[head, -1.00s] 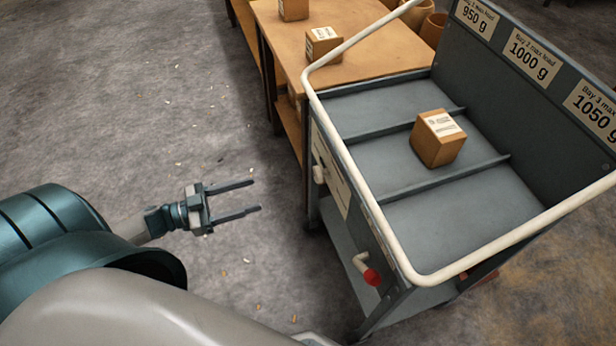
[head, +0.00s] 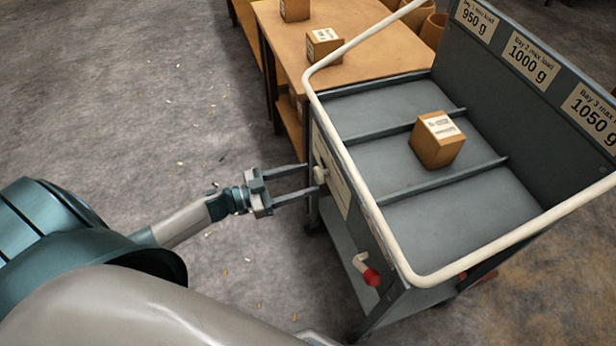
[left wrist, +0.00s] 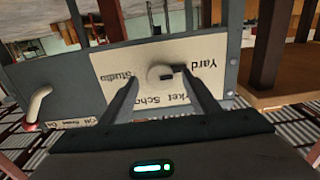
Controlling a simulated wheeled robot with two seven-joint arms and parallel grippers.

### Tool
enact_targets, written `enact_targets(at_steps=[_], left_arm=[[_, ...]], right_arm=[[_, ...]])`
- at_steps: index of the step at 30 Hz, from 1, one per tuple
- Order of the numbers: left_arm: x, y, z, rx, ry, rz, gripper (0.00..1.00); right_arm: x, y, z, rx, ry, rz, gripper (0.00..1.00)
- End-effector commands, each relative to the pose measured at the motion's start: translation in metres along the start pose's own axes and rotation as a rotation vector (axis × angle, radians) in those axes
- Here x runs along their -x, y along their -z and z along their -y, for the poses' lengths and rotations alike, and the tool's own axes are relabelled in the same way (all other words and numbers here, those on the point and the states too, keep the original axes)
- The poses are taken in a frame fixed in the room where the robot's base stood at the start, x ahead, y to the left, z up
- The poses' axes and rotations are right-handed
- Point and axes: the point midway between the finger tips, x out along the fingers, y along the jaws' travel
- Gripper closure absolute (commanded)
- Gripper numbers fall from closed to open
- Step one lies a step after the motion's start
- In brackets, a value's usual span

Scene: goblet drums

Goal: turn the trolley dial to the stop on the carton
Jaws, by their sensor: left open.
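The trolley (head: 375,225) is grey with a pale rail and three bays. Its white dial (head: 320,175) is on the end panel, and it also shows in the left wrist view (left wrist: 158,75) on a pale label, with a dark mark on it. The carton (head: 437,140) sits in the middle bay with a white label on top; the writing is too small to read. My left gripper (head: 312,178) is open, its fingertips close to the dial, on either side of it in the wrist view (left wrist: 160,90). Whether they touch it I cannot tell. My right gripper is not in view.
A red-tipped crank handle (head: 368,272) sticks out lower on the same panel. Load plates reading 950 g, 1000 g and 1050 g (head: 530,58) line the back wall. A wooden table (head: 370,55) with small cartons stands behind.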

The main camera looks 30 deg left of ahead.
Motion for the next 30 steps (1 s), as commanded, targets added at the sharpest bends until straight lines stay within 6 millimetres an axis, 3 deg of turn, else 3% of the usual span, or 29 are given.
enact_targets(at_steps=[6,16,17,22,30], left_arm=[[-0.017,0.000,0.000,0.001,-0.001,0.000,0.44],[-0.019,0.000,0.000,0.001,-0.001,0.001,0.44],[-0.019,0.000,0.000,0.001,-0.001,0.001,0.47],[-0.019,0.000,0.000,0.000,-0.001,0.001,0.85],[-0.018,0.000,0.000,-0.010,-0.001,0.001,0.85]], right_arm=[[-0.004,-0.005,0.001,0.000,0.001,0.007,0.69],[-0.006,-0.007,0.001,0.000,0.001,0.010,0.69],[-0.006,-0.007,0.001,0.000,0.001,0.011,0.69],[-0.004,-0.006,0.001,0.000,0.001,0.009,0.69],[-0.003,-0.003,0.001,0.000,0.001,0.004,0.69]])
